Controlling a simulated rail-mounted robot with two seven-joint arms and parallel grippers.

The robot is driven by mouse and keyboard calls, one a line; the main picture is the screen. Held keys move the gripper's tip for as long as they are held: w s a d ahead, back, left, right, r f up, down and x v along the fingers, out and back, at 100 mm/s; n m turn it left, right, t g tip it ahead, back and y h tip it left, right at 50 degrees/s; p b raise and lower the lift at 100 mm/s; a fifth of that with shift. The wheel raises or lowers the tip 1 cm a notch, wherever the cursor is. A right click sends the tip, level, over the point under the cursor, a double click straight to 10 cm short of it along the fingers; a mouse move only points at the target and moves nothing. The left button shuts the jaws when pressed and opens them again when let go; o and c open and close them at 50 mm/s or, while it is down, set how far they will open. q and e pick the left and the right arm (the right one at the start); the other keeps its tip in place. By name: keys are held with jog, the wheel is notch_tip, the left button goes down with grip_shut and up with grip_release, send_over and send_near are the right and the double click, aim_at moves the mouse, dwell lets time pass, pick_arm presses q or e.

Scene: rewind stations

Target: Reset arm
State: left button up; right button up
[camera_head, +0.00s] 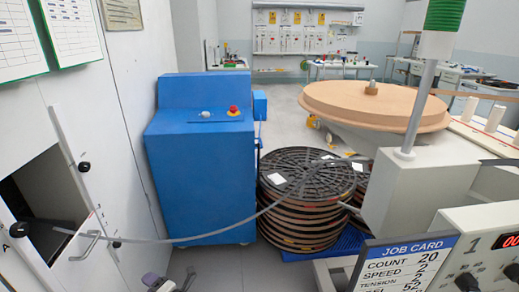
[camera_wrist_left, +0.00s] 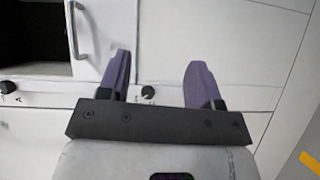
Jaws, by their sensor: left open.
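My left gripper (camera_head: 171,281) shows at the bottom edge of the head view, left of centre, with only its purple finger ends in the picture. In the left wrist view my left gripper (camera_wrist_left: 158,62) is open, its two purple fingers wide apart with nothing between them. Beyond the fingers is a white cabinet front (camera_wrist_left: 225,50) with a metal handle (camera_wrist_left: 76,30) and an open dark compartment (camera_wrist_left: 35,30) at left. My right gripper is in neither view.
A blue machine (camera_head: 200,160) with a red button stands ahead. Stacked black reels (camera_head: 300,175) stand beside it on a blue pallet. A large tan disc (camera_head: 375,105) and a job card (camera_head: 405,265) are at right. An open cabinet door (camera_head: 100,250) is at left.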

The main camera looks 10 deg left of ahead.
pick_arm(q)
jog(key=w+d+r+m+t+h, duration=0.6)
jog(key=w+r+m+t+h, duration=0.4)
jog(key=m, duration=0.3)
jog(key=s+d+r+m+h+p, duration=0.1)
jog(key=s+d+r+m+h, duration=0.3)
jog(key=d+r+m+h, duration=0.5)
jog(key=s+d+r+m+g+y+p, duration=0.15)
jog(key=s+m+g+p, duration=0.35)
jog(key=s, duration=0.9)
jog(key=s+d+r+m+g+y+p, duration=0.15)
jog(key=s+m+p, duration=0.45)
jog(key=s, duration=0.7)
jog(key=s+f+g+p, duration=0.2)
jog(key=s+g+p, duration=0.15)
jog(key=s, duration=0.45)
jog(key=s+f+g+p, duration=0.2)
jog(key=s+p, duration=0.3)
jog(key=s, duration=0.4)
notch_tip(320, 180, up, 37)
jog(key=p, duration=3.7)
jog(key=shift+d+r+h+p, duration=0.15)
jog(key=shift+d+h+p, duration=0.2)
jog(key=shift+d+h, duration=0.05)
